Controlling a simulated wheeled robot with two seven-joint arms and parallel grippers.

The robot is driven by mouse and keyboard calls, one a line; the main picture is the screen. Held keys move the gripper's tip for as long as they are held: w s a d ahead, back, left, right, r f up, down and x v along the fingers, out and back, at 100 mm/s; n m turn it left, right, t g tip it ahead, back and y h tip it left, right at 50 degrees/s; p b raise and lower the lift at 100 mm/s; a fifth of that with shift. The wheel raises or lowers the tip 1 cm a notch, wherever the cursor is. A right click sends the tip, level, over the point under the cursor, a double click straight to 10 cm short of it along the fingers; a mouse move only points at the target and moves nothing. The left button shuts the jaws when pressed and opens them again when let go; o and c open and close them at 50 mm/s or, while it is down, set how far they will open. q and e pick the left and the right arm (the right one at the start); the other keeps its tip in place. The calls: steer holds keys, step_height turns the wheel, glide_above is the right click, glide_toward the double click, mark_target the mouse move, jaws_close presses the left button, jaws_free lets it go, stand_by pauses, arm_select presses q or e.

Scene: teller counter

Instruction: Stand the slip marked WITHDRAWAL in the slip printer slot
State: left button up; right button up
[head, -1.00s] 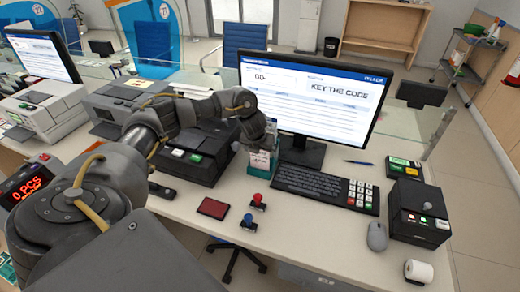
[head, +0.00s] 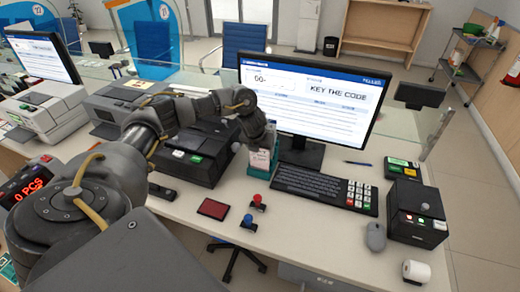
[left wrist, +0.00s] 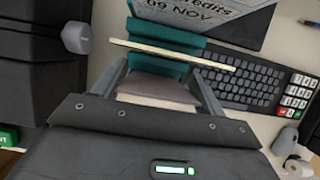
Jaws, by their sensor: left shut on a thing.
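My left gripper (left wrist: 160,85) is shut on a thin, pale piece with a mauve-brown face (left wrist: 155,88), seen between its two fingers in the left wrist view. This is probably a slip, but no WITHDRAWAL marking can be read. In the head view the left gripper (head: 268,142) points down at a small teal and white slip holder (head: 260,163) beside the monitor stand. In the left wrist view a teal piece (left wrist: 170,28) and a cream edge lie just beyond the fingers. A black machine (head: 190,155) with lit buttons stands left of the holder; I cannot tell whether it is the slip printer. My right gripper is not in view.
The monitor (head: 310,100) and keyboard (head: 322,188) are right of the holder. A red ink pad (head: 213,209) and two stamps (head: 258,201) lie in front. A black box (head: 418,212), a mouse (head: 376,237) and a paper roll (head: 417,271) are at the right.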

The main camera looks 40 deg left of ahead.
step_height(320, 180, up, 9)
steer(key=p, duration=0.8)
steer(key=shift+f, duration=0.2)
stand_by(0.6)
